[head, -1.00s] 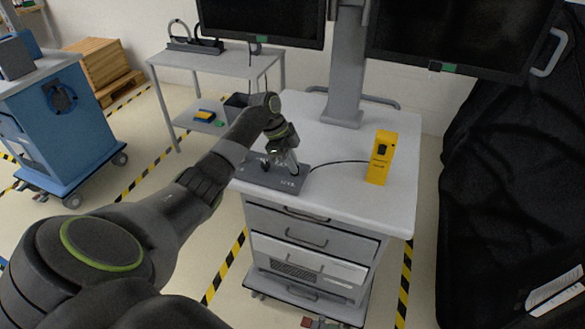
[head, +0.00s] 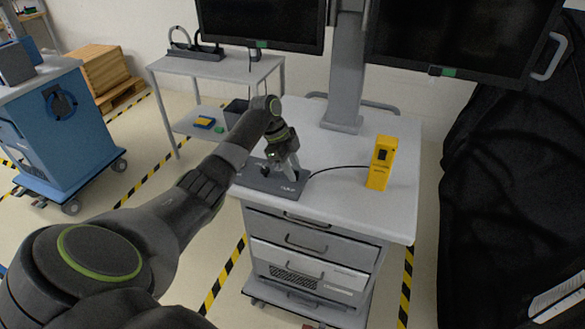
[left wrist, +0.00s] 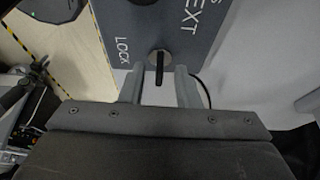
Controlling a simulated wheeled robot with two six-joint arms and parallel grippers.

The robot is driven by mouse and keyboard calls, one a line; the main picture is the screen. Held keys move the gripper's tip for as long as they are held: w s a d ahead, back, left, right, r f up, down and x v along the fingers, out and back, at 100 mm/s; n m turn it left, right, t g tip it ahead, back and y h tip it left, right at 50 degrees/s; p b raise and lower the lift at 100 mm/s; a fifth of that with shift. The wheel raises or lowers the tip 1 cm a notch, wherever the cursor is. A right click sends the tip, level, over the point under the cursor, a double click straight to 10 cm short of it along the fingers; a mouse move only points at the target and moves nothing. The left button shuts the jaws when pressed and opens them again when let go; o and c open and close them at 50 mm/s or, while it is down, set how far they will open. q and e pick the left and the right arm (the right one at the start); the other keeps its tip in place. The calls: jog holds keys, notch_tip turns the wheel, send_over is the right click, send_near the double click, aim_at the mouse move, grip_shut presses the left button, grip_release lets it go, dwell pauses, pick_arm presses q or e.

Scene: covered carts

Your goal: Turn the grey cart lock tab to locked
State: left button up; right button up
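The grey cart (head: 395,207) stands in the middle of the head view, with a dark grey panel box (head: 262,183) on its white top. In the left wrist view the panel (left wrist: 183,50) carries the words LOCK and EXT. A small dark lock tab (left wrist: 159,68) sits on a round grey disc there, lined up nearly with the fingers. My left gripper (left wrist: 160,88) is open, one finger on each side of the tab, with gaps showing. In the head view my left gripper (head: 283,165) is over the panel and hides the tab. My right gripper is out of view.
A yellow device (head: 381,163) stands on the cart top, with a black cable running to the panel. Monitors (head: 262,22) hang above. A blue cart (head: 70,140) is at left, a grey side table (head: 215,66) behind, and a black cover (head: 515,170) at right.

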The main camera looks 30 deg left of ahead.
pick_arm(q)
jog(key=v, duration=1.7)
jog(key=shift+a+b, duration=0.2)
jog(key=shift+b, duration=0.2)
jog(key=shift+s, duration=0.1)
